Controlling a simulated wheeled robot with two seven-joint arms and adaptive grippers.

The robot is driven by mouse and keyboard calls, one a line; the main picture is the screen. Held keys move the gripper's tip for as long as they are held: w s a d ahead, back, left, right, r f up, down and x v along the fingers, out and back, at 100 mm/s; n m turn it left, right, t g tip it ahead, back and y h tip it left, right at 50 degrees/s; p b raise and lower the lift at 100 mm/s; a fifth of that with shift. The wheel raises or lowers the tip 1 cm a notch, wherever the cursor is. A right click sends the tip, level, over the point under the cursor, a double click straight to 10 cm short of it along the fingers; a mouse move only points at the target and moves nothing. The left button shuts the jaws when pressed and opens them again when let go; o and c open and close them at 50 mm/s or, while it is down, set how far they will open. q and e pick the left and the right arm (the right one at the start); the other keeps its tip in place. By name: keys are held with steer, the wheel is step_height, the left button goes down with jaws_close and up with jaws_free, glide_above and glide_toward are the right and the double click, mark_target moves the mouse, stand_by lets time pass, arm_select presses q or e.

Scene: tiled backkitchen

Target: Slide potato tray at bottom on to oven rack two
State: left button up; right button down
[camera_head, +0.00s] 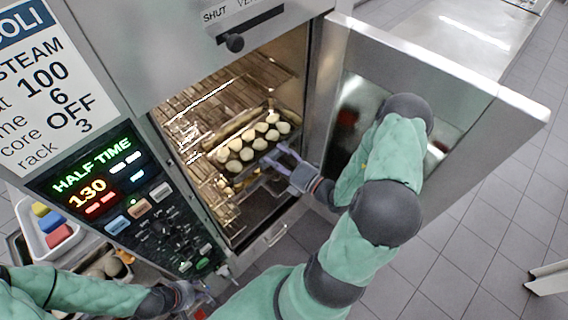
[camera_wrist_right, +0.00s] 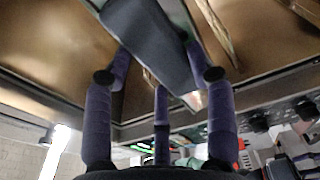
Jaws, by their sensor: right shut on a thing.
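The potato tray (camera_head: 262,159), a dark tray bearing several pale round potatoes, is inside the open oven on the right side of the cavity. My right gripper (camera_head: 284,160) reaches in through the doorway and is shut on the tray's near edge. In the right wrist view its purple fingers (camera_wrist_right: 160,75) close around a dark grey edge piece (camera_wrist_right: 152,42). Wire oven racks (camera_head: 215,100) show behind and left of the tray; which level the tray is on is hard to tell. My left gripper (camera_head: 196,298) is low, below the control panel; its finger opening is unclear.
The oven door (camera_head: 440,65) stands open on the right, close beside my right arm. The control panel (camera_head: 125,200) is left of the opening. More pale items (camera_head: 228,188) lie lower in the oven. A white bin with coloured blocks (camera_head: 55,230) stands at left.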

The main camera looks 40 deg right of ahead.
steer(key=b, duration=0.2)
glide_toward(236, 124)
steer(key=shift+w+a+b, duration=0.25)
steer(key=shift+w+b, duration=0.2)
steer(key=shift+w, duration=0.9)
steer(key=shift+w+a+b, duration=0.25)
steer(key=shift+w+b, duration=0.15)
steer(key=shift+w, duration=0.95)
steer(key=shift+w+a+b, duration=0.25)
steer(key=shift+w+b, duration=0.2)
steer(key=shift+w, duration=0.9)
steer(key=shift+f+b, duration=1.1)
steer(key=shift+f, duration=0.6)
steer(key=shift+c, duration=1.7)
jaws_free()
